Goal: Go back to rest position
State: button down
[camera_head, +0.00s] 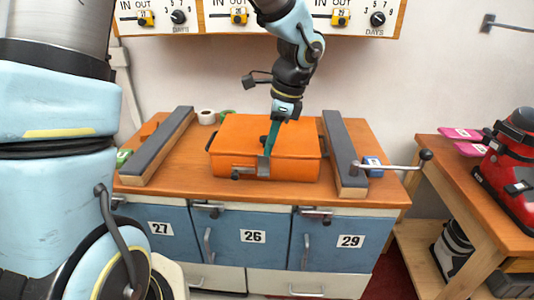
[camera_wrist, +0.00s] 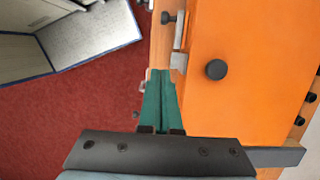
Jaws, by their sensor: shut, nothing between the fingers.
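My gripper (camera_head: 271,137) is in front of the orange box, near its front edge by the metal latch. In the wrist view its green fingers (camera_wrist: 158,100) are shut together with nothing between them, beside the box's edge and latch. The orange box (camera_head: 240,140) sits on the wooden bench with its lid down. A metal latch (camera_head: 263,166) shows on its front face, and it also appears in the wrist view (camera_wrist: 179,60). I cannot tell whether the fingers touch the box.
Grey-topped rails (camera_head: 160,148) and (camera_head: 342,150) flank the box on the bench (camera_head: 195,165). A crank handle (camera_head: 400,163) sticks out right. Blue doors with numbers, such as 26 (camera_head: 253,237), are below. A side table (camera_head: 450,160) holds a red machine (camera_head: 510,165).

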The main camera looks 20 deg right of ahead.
dwell(0.4)
jog(key=a+n+h, duration=0.2)
jog(key=a+n, duration=2)
jog(key=a, duration=0.5)
jog(key=shift+w+f+h, duration=0.15)
jog(key=shift+w+h, duration=0.15)
jog(key=shift+h, duration=0.1)
jog(key=c, duration=1.6)
grip_release()
